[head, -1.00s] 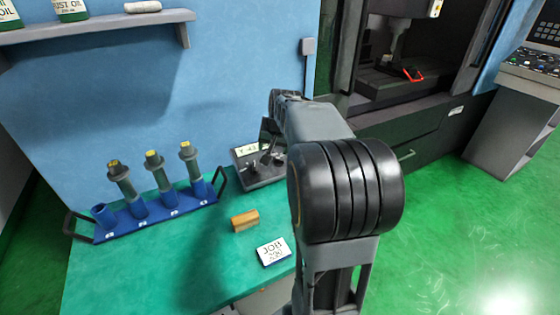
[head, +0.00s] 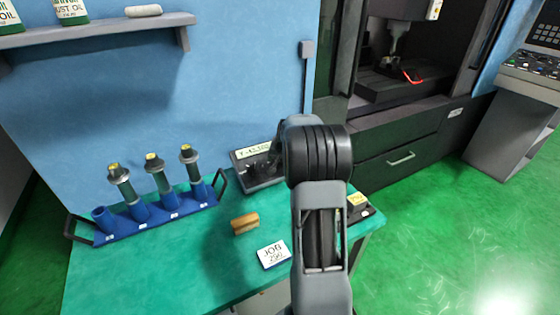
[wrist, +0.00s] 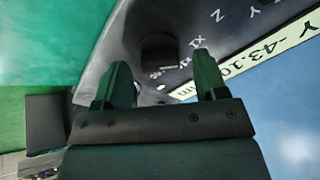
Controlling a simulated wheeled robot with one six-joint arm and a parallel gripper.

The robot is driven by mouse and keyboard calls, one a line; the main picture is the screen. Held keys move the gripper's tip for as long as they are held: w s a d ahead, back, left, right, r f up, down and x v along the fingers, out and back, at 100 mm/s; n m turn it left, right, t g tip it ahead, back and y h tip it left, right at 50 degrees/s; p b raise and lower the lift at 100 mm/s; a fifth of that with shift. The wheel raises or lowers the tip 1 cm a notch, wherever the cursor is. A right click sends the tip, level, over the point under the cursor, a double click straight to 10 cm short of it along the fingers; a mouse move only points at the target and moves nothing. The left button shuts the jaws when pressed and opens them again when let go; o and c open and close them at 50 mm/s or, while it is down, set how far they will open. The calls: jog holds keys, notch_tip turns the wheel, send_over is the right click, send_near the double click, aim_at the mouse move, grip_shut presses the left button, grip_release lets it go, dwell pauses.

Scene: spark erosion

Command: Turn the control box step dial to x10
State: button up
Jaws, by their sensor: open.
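The control box (head: 246,174) stands at the back of the green bench, partly hidden behind my arm. Its display strip shows a Y reading, which also appears upside down in the wrist view (wrist: 262,55). In the wrist view the dark box face carries a black round dial (wrist: 158,47) with small step marks beside it and axis letters farther right. My gripper (wrist: 160,60) is open, its two fingers on either side of the dial in the picture. I cannot tell whether they touch it or where the dial points. My arm hides the gripper in the head view.
A blue rack (head: 155,211) with several holders stands at the left of the bench. A brown block (head: 244,223) and a white JOB card (head: 272,254) lie in front of the box. A dark block with a yellow top (head: 357,201) sits at the right edge.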

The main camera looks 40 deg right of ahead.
jog(key=shift+w+d+f, duration=0.1)
jog(key=shift+w+f, duration=0.15)
jog(key=shift+f, duration=0.35)
jog(key=c, duration=0.9)
jog(key=m+p, duration=0.1)
jog(key=m, duration=0.3)
jog(key=shift+r, duration=0.1)
jog(key=m+p, duration=0.1)
jog(key=m, duration=0.4)
jog(key=shift+m+g, duration=0.3)
jog(key=shift+g, duration=0.1)
